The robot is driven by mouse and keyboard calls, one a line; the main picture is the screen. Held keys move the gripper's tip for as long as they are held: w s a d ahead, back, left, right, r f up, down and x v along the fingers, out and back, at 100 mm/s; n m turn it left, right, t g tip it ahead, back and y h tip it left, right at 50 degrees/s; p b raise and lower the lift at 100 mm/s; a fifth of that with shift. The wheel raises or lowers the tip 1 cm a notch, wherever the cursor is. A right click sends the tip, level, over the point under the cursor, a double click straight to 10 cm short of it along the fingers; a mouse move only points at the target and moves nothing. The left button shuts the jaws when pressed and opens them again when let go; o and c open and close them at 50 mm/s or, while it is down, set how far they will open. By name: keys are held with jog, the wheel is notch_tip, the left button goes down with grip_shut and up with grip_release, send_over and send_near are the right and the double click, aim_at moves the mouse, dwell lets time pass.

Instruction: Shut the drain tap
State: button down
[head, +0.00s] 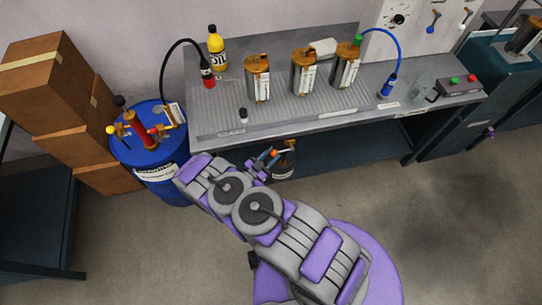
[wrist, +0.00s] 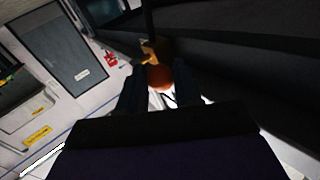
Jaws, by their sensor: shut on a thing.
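My gripper (head: 266,160) is in front of the bench's front edge, above the floor. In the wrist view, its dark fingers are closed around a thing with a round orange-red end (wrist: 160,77). A brass-coloured piece (wrist: 148,50) and a dark rod show just beyond it. In the head view, a brown and dark piece with a white label (head: 287,163) is beside the fingertips, partly hidden by my gripper. I cannot tell for certain whether the gripped part is the drain tap. My gripper hides the contact in the head view.
A grey bench (head: 215,122) carries several labelled canisters (head: 257,80) and a yellow bottle (head: 216,48). A blue drum (head: 160,178) and stacked cardboard boxes (head: 50,85) stand left. The floor (head: 420,215) at right is clear.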

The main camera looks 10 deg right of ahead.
jog(key=shift+w, duration=0.1)
jog(key=shift+r+m+g+y+p, duration=0.35)
jog(key=shift+r+p, duration=0.2)
jog(key=shift+p, duration=0.6)
jog(key=shift+f, duration=0.1)
jog(key=c, duration=0.8)
grip_release()
jog(key=p+v, duration=0.2)
jog(key=v, duration=1.5)
jog(key=shift+a, duration=0.25)
